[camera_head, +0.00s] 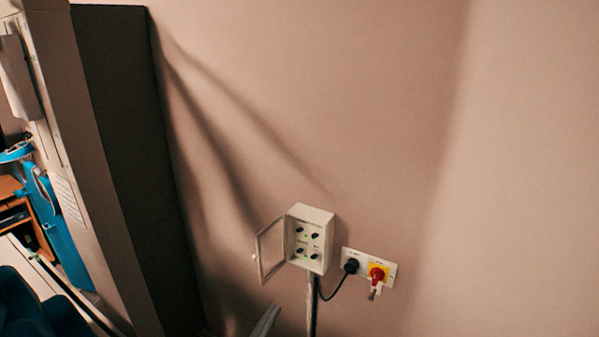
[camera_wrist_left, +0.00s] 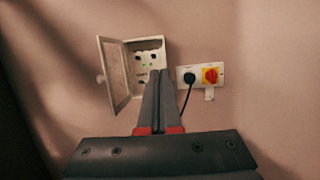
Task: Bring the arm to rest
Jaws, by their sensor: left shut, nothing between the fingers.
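My left gripper (camera_wrist_left: 160,74) is shut and empty, its two grey fingers together and pointing toward the wall. In the head view only the tip of my left gripper (camera_head: 268,320) shows at the bottom edge, below the control box. The white control box (camera_head: 318,216) stands on a thin post, with its door (camera_head: 271,250) swung open to the left. Several dark knobs and small green lights show inside. In the left wrist view the fingers overlap the lower right of the control box (camera_wrist_left: 163,43); whether they touch it I cannot tell. My right gripper is not in view.
A wall plate (camera_head: 353,254) right of the box holds a black plug with a cable and a red-and-yellow rotary switch (camera_head: 378,275), with a small pale piece hanging below. A tall dark panel (camera_head: 125,120) stands at the left. The wall at the right is bare.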

